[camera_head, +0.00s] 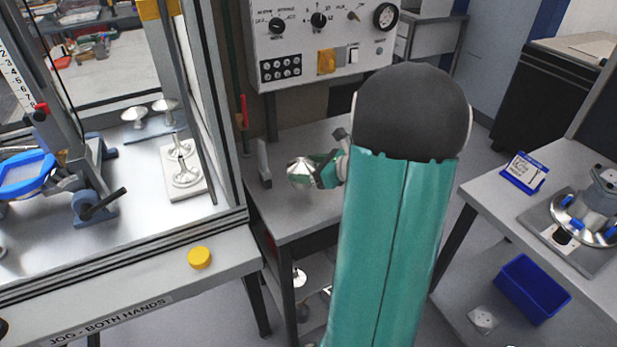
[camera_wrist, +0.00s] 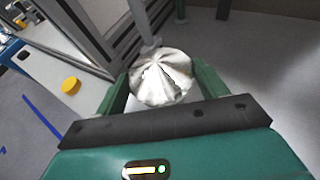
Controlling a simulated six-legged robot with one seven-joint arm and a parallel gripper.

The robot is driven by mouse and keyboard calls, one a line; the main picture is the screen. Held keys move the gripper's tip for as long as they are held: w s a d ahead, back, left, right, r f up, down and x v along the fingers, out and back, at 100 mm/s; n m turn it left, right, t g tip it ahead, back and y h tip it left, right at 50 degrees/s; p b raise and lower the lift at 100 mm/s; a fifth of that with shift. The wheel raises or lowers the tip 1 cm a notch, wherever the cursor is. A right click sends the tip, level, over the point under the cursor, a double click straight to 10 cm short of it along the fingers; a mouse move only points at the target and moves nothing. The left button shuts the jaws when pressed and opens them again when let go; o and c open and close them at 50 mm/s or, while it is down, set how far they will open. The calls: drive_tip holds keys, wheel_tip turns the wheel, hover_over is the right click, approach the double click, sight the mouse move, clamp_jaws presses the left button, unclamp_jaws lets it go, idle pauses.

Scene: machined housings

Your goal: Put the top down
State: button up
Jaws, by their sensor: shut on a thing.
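The top (camera_head: 301,171) is a shiny silver, fluted, dome-like piece. My gripper (camera_head: 318,172) is shut on it and holds it over the grey bench (camera_head: 300,215) in the middle of the head view. In the wrist view the top (camera_wrist: 162,77) sits between the two green fingers of my gripper (camera_wrist: 160,84), with its ridged face towards the camera. Its far side is hidden. I cannot tell whether it touches the bench. My arm hides the right part of the bench.
A machine enclosure with a metal frame stands at left, with a yellow button (camera_head: 199,257) on its front ledge. Inside, silver pieces stand on a white plate (camera_head: 190,190). A control panel (camera_head: 325,45) is behind the bench. A blue bin (camera_head: 532,289) is low at right.

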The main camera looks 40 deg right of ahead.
drive_tip(key=shift+w+d+f, duration=0.1)
drive_tip(key=shift+d+f, duration=0.15)
drive_tip(key=shift+f, duration=1.6)
drive_tip(key=shift+f, duration=0.15)
drive_tip(key=o, duration=1.1)
